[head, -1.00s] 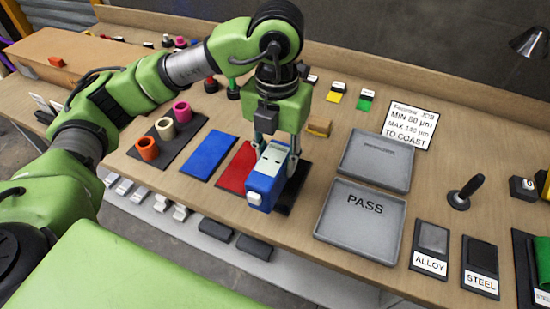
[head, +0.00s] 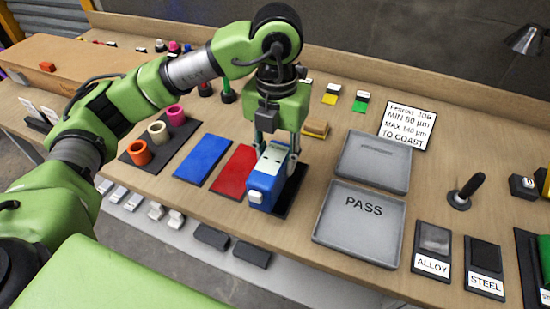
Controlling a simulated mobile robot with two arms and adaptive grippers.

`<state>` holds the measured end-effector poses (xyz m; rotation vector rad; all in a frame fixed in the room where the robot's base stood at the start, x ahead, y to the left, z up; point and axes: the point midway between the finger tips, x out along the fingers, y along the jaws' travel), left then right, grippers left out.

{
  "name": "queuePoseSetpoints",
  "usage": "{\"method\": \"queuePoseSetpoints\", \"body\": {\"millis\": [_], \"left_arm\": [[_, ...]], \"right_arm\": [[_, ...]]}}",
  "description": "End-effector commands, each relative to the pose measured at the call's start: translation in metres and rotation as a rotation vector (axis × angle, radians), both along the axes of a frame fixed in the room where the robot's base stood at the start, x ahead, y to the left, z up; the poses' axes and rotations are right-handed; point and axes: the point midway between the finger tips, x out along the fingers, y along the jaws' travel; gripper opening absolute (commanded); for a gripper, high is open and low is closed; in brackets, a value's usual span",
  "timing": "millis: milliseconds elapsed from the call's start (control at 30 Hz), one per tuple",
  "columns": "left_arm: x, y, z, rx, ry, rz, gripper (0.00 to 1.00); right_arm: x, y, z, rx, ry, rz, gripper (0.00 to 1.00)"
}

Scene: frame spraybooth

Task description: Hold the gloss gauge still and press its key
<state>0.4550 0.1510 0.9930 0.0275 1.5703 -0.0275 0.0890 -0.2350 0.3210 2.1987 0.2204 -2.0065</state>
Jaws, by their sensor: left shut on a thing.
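The gloss gauge (head: 262,190) is a blue block with a pale top face, and a small white piece (head: 256,197) sticks out at its near end. My left gripper (head: 273,155) comes down from above and is shut on the gauge, with a finger on each side. The gauge is over the black panel (head: 292,190), next to the red panel (head: 233,173). I cannot tell whether it touches the panel. Which part is the key is not clear. My right gripper does not show.
A blue panel (head: 203,158) lies left of the red one. Two grey trays stand to the right, the nearer marked PASS (head: 361,230). Black ALLOY (head: 433,240) and STEEL (head: 484,255) blocks and a dark upright handle (head: 467,190) are farther right. Coloured rings stand at left.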

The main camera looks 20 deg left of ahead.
Motion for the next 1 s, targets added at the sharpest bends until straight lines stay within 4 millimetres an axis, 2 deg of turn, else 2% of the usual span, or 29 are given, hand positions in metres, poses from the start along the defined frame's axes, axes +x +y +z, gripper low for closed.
{"method": "queuePoseSetpoints", "body": {"millis": [1000], "left_arm": [[0.023, -0.001, -0.021, -0.001, -0.001, 0.001, 0.0]], "right_arm": [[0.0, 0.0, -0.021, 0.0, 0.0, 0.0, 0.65]]}}
